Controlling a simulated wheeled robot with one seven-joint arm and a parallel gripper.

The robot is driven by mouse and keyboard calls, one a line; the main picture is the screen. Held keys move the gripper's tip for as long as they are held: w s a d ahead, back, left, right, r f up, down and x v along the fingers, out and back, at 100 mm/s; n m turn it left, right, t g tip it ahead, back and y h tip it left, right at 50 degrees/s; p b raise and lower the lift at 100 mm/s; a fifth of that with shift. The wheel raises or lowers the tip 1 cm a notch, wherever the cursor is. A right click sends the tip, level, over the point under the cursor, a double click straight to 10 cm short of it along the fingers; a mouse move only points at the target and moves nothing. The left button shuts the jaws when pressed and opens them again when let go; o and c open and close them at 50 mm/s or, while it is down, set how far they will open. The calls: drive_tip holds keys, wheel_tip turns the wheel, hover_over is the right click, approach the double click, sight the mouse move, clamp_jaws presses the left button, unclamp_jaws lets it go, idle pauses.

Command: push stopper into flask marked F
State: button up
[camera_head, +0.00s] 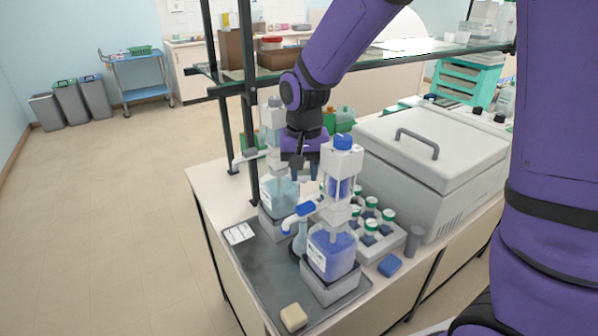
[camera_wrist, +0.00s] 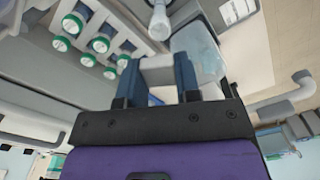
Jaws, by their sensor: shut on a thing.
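My gripper (camera_head: 305,177) points down between the two bottle dispensers, above the bench. In the wrist view its two dark blue fingers (camera_wrist: 158,76) close on a pale grey block (camera_wrist: 160,66). I cannot tell whether this block is the stopper, and the head view does not show it clearly. A small clear flask (camera_head: 300,242) with pale blue contents stands beside the front dispenser, below and left of my gripper. It is partly hidden, and I cannot read a letter F on it.
The front dispenser (camera_head: 332,250) holds blue liquid; the rear dispenser (camera_head: 279,193) holds paler liquid. Several green-capped bottles (camera_head: 371,228) stand in a rack to the right, before a large grey lidded box (camera_head: 432,150). A shelf (camera_head: 390,53) crosses behind my arm. The dark mat (camera_head: 255,270) has free room at left.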

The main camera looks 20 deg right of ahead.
drive_tip(key=shift+f, duration=2.15)
drive_tip(key=shift+f, duration=0.8)
idle(1.0)
drive_tip(key=o, duration=1.4)
drive_tip(key=shift+r, duration=0.1)
drive_tip(key=shift+r, duration=2.9)
